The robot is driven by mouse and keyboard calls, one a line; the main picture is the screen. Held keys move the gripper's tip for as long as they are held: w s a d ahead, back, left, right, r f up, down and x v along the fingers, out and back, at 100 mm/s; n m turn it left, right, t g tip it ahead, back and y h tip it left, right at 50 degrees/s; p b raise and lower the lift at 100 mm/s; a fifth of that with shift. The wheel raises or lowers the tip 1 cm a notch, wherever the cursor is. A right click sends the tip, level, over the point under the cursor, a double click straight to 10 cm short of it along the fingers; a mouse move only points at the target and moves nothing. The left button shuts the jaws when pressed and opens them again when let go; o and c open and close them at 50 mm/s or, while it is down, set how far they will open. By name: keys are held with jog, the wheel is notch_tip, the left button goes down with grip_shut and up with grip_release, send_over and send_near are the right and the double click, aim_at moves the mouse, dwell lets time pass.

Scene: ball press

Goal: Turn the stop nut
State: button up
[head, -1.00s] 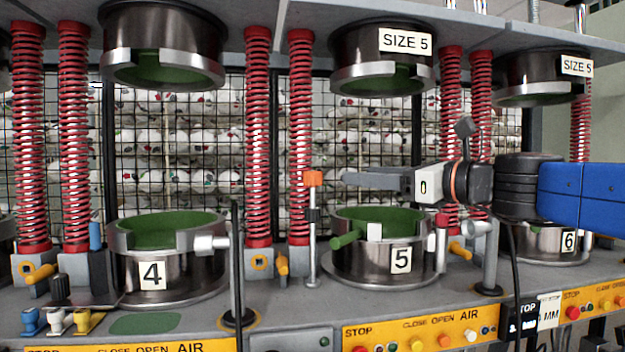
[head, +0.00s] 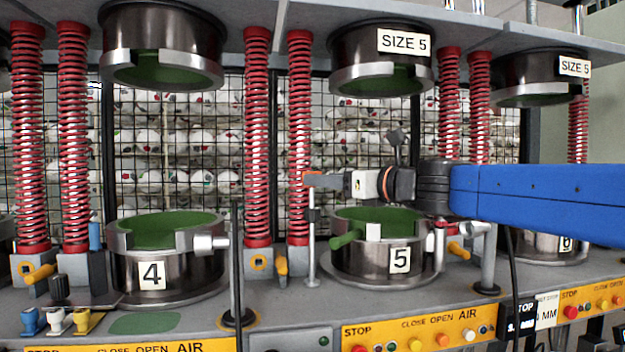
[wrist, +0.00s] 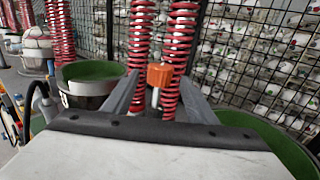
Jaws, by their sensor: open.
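The orange stop nut (wrist: 159,75) sits on top of a thin upright metal post (head: 312,250) just left of press 5. In the wrist view it stands between the two fingers of my gripper (wrist: 158,88), with a gap on each side. The fingers are open and appear apart from the nut. In the head view my gripper (head: 325,181) reaches in from the right at nut height, and its fingers cover most of the nut.
Press 5's lower mould (head: 362,262) is below my gripper, and its upper mould (head: 380,75) hangs above. Red springs (head: 299,130) stand close behind the post. Press 4's lower mould (head: 190,270) is to the left. A wire mesh with balls is behind.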

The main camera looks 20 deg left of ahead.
jog(key=shift+x, duration=2.55)
jog(key=c, duration=1.1)
jog(key=shift+o, duration=0.2)
jog(key=shift+n+g, duration=0.3)
jog(key=shift+g, duration=0.1)
jog(key=n+g, duration=0.1)
jog(key=g, duration=0.1)
jog(key=n+g+y, duration=0.1)
jog(key=n+g, duration=0.1)
jog(key=shift+w+g+y, duration=0.15)
jog(key=shift+g+y, duration=0.15)
jog(key=shift+g, duration=0.1)
jog(key=shift+n+g, duration=2.1)
jog(key=shift+g, duration=1)
